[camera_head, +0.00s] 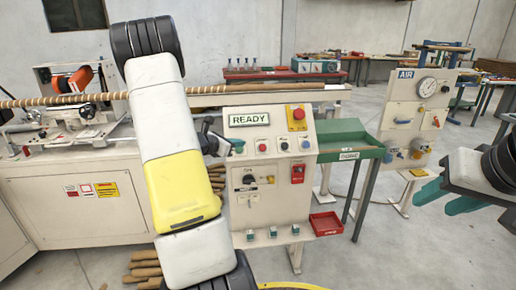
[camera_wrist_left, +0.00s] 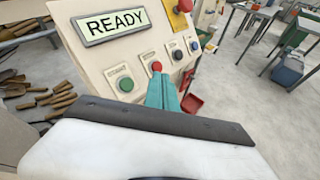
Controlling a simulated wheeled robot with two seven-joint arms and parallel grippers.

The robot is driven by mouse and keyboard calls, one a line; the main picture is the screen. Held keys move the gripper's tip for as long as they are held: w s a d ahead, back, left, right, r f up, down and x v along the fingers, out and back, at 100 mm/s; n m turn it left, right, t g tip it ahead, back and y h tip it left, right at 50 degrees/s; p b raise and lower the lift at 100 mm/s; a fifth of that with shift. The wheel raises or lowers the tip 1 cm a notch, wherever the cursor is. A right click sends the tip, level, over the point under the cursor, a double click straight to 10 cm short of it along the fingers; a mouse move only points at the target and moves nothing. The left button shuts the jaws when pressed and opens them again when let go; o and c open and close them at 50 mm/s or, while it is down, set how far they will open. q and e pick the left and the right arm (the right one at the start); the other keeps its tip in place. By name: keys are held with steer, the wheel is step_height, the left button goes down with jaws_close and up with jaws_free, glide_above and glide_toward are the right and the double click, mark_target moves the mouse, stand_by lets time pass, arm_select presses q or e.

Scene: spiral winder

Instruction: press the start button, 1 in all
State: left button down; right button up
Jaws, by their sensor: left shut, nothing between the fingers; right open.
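The control panel (camera_head: 268,175) of the winder faces me with a lit READY display (camera_head: 249,119). Below the display is a row of buttons: a green button (camera_head: 239,147), a red button (camera_head: 262,146), a black one and a blue one. In the left wrist view the green button (camera_wrist_left: 125,84) is left of my left gripper (camera_wrist_left: 163,80). The shut teal fingertips are just below the red button (camera_wrist_left: 156,66); I cannot tell whether they touch the panel. The button labels are too small to read surely. My right gripper (camera_head: 447,196) is open and empty at the far right, away from the panel.
A red and yellow emergency stop (camera_head: 298,115) sits at the panel's upper right. A long brown rod (camera_head: 235,89) runs above the panel. An AIR gauge stand (camera_head: 415,110) is farther right.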

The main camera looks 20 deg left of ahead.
arm_select(q)
steer(key=w+a+f, duration=0.3)
steer(key=w+f, duration=0.2)
steer(key=shift+w+a+f, duration=0.2)
steer(key=shift+w+f, duration=0.15)
stand_by(2.1)
steer(key=shift+w+a+f, duration=0.2)
steer(key=shift+w+f, duration=0.05)
steer(key=shift+w, duration=0.05)
steer(key=shift+w+a+f, duration=0.15)
steer(key=shift+w+f, duration=0.1)
steer(key=shift+f, duration=0.05)
stand_by(0.7)
steer(key=shift+s+r, duration=0.1)
steer(key=shift+r, duration=0.05)
steer(key=shift+s+d+r, duration=0.3)
steer(key=shift+s+r, duration=0.1)
steer(key=shift+s, duration=0.05)
stand_by(0.4)
steer(key=s+d+r, duration=0.2)
steer(key=s+r, duration=0.1)
steer(key=shift+s+r, duration=0.15)
stand_by(0.3)
